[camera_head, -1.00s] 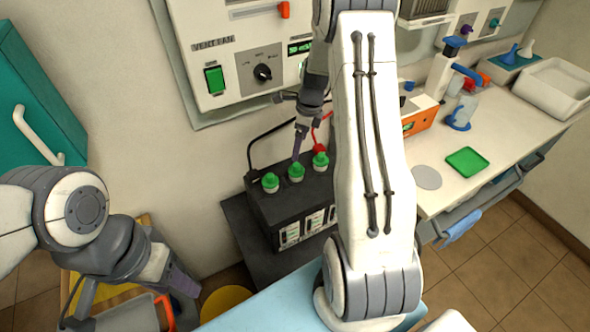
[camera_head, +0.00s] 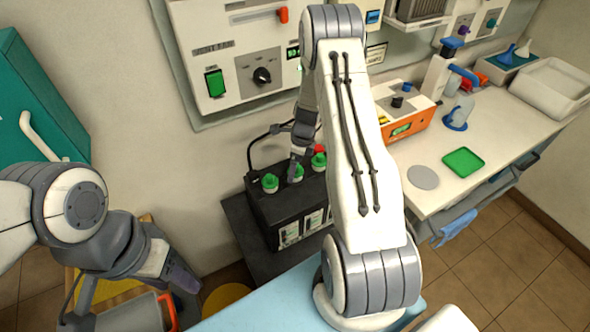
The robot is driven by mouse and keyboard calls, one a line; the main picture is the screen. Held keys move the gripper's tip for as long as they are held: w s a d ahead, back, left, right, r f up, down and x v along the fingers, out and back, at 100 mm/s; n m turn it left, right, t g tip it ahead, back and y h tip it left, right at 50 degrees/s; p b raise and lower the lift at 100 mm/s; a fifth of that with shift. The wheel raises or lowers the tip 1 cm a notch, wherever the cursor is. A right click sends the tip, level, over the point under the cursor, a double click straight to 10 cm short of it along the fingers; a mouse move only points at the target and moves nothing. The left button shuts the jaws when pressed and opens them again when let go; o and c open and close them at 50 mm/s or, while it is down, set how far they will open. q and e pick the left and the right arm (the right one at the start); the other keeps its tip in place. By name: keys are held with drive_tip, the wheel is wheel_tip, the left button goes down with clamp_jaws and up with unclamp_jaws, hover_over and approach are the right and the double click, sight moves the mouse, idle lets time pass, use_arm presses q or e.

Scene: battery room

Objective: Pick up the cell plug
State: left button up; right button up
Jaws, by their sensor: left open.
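A black battery (camera_head: 262,212) stands on a dark stand, with three green-capped cell plugs in a row on top. The left cell plug (camera_head: 270,183) and right cell plug (camera_head: 319,161) are clear of the fingers. My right gripper (camera_head: 293,168) is down at the middle cell plug (camera_head: 298,174) and partly covers it; I cannot tell whether its jaws are closed on it. My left gripper (camera_head: 182,275) is open, low at the left, away from the battery.
A wall panel with a green switch (camera_head: 215,83) is behind the battery. At the right a bench (camera_head: 452,194) holds an orange device (camera_head: 410,126), a green tray (camera_head: 463,162) and a grey disc (camera_head: 423,177). A light blue surface (camera_head: 262,305) is in front of the battery.

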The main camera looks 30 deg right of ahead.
drive_tip(key=c, duration=1.4)
